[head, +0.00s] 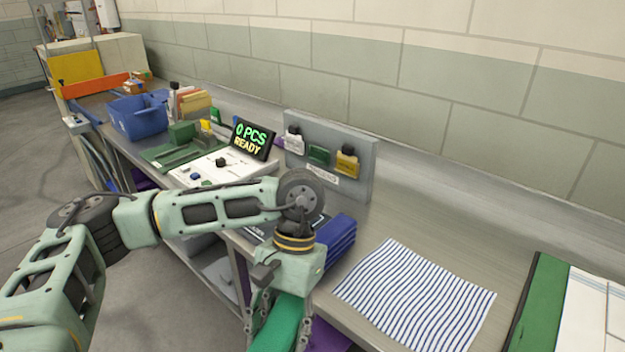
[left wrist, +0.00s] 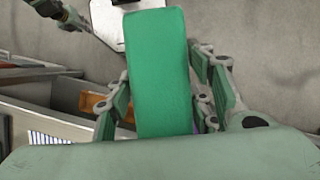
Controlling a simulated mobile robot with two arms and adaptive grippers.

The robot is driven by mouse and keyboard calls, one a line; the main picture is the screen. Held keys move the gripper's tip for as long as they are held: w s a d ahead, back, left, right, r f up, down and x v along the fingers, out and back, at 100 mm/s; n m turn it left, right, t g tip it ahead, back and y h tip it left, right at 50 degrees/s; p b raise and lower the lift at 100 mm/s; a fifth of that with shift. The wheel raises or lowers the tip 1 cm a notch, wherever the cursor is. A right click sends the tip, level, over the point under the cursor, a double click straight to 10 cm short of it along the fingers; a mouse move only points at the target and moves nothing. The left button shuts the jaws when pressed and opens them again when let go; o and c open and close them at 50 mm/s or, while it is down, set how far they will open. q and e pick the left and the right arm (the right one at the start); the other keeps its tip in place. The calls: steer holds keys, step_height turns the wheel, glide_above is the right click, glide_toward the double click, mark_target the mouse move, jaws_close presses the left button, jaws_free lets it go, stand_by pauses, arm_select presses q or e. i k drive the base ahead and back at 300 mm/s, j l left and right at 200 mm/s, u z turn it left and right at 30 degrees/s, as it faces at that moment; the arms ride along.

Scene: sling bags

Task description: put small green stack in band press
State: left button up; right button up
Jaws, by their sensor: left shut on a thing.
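My left gripper (head: 278,318) is shut on a small green stack (head: 279,326), a bright green block with rounded edges. In the left wrist view the green stack (left wrist: 160,70) stands between the two linked fingers of the gripper (left wrist: 165,110). In the head view the gripper hangs at the front edge of the workbench, and the floor shows behind the stack in the left wrist view. A white machine with a black knob (head: 220,165) stands on the bench beside the "0 PCS READY" display (head: 254,140); I cannot tell whether it is the band press.
A blue stack (head: 338,240) lies behind my left wrist. A striped cloth (head: 415,295) lies flat to its right. A grey panel with hanging tags (head: 330,155) stands at the back. A blue bin (head: 138,115) is farther left. Bare bench (head: 450,225) lies behind the cloth.

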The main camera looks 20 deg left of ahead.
mark_target(180, 155)
steer(key=j+z, duration=0.15)
steer(key=z, duration=0.2)
steer(key=i+j+z, duration=0.1)
steer(key=z, duration=0.3)
steer(key=j+z, duration=0.35)
steer(key=j, duration=0.5)
